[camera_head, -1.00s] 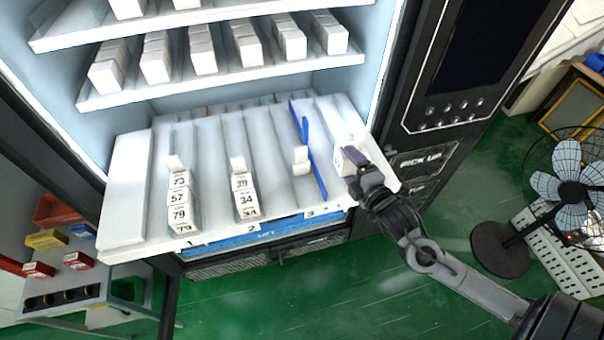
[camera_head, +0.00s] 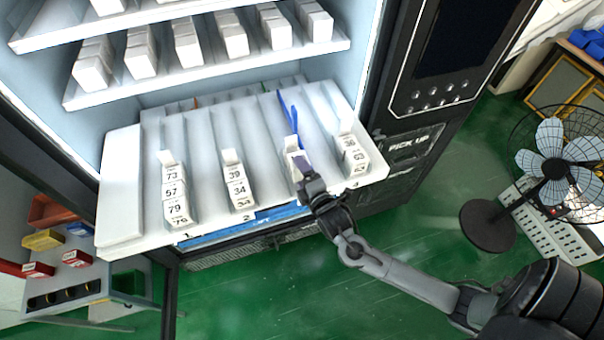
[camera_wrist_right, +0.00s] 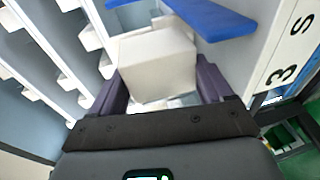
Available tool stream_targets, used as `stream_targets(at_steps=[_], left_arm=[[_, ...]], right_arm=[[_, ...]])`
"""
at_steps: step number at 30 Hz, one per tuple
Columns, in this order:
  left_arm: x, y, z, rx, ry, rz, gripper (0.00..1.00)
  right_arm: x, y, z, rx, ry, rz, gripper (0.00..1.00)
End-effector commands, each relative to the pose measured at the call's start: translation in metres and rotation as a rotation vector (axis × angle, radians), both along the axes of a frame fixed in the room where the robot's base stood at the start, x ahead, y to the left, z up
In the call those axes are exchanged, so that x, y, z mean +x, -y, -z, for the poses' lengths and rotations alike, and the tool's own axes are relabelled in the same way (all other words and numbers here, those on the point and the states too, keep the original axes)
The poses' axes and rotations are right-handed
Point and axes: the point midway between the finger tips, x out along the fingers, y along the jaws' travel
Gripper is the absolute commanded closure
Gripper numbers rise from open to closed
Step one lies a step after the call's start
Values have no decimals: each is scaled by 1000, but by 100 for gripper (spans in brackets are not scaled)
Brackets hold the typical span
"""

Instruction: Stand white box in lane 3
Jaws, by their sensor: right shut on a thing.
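My right gripper (camera_head: 303,172) is over the front of lane 3 on the pulled-out white shelf (camera_head: 120,205). Its jaws are shut on the white box (camera_wrist_right: 158,62), which fills the gap between the dark fingers in the right wrist view. In the head view the white box (camera_head: 295,160) is partly hidden by the gripper. I cannot tell whether its base touches the lane floor. The blue divider (camera_head: 288,115) runs along lane 3 and shows close to the box in the wrist view (camera_wrist_right: 215,18). The lane 3 label (camera_wrist_right: 283,75) is beside the box. My left gripper is out of view.
Numbered boxes stand in lane 1 (camera_head: 175,195), lane 2 (camera_head: 239,187) and the rightmost lane (camera_head: 354,155). Upper shelves with white boxes (camera_head: 185,42) are above. A black panel (camera_head: 410,150) borders the right side. A fan (camera_head: 553,165) stands farther right.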

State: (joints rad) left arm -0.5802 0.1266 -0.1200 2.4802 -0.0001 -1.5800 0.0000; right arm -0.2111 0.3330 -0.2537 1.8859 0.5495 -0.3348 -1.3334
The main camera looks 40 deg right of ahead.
Motion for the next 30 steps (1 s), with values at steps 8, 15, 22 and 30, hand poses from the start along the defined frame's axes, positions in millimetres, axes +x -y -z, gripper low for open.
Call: stream_targets(at_steps=[8,15,22,30], left_arm=[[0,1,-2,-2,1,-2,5],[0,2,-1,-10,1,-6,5],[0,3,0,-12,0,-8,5],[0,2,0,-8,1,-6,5]], right_arm=[[0,0,9,1,1,-1,62],[0,0,12,1,1,-1,62],[0,0,19,1,0,-1,62],[0,0,21,1,0,-1,12]])
